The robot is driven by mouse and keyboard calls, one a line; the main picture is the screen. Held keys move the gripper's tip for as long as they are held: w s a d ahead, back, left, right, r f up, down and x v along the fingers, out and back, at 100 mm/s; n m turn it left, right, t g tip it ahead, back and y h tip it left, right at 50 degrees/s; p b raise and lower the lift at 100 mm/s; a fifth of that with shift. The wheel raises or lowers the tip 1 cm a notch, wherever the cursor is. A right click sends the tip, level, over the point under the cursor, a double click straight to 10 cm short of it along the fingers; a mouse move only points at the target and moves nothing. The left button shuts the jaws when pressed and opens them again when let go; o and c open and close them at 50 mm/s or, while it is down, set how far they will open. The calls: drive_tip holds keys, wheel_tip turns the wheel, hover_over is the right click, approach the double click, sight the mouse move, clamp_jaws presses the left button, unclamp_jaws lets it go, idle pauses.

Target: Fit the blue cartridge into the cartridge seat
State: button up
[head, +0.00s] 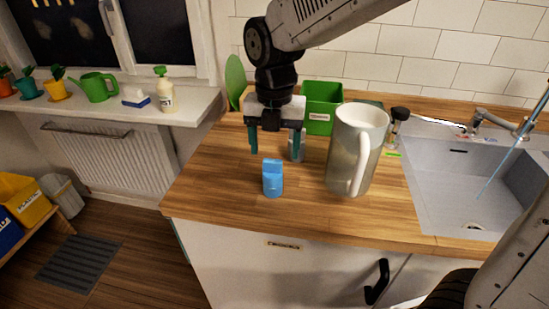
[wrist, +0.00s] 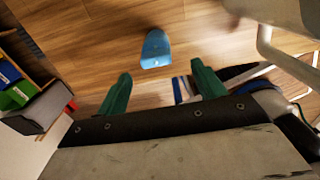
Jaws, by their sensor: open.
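The blue cartridge (head: 272,177) stands upright on the wooden counter near its front edge. It also shows in the wrist view (wrist: 156,49), beyond my fingertips and roughly centred between them. My gripper (head: 276,147) is open, with its two green fingers pointing down above and behind the cartridge. The fingers also show in the wrist view (wrist: 162,82), apart and with nothing held between them. I cannot make out the cartridge seat in either view.
A large grey-green pitcher (head: 349,155) stands close to the right of the cartridge. A green box (head: 322,97) is at the back by the tiles. A sink (head: 460,180) lies at the right. The counter left of my gripper is clear.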

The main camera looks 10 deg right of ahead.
sight(273, 172)
drive_tip(key=f, duration=0.7)
drive_tip(key=shift+w+a+f, duration=0.15)
drive_tip(key=shift+w+f, duration=0.1)
drive_tip(key=shift+f, duration=0.15)
drive_tip(key=c, duration=1.2)
drive_tip(key=shift+r, duration=0.2)
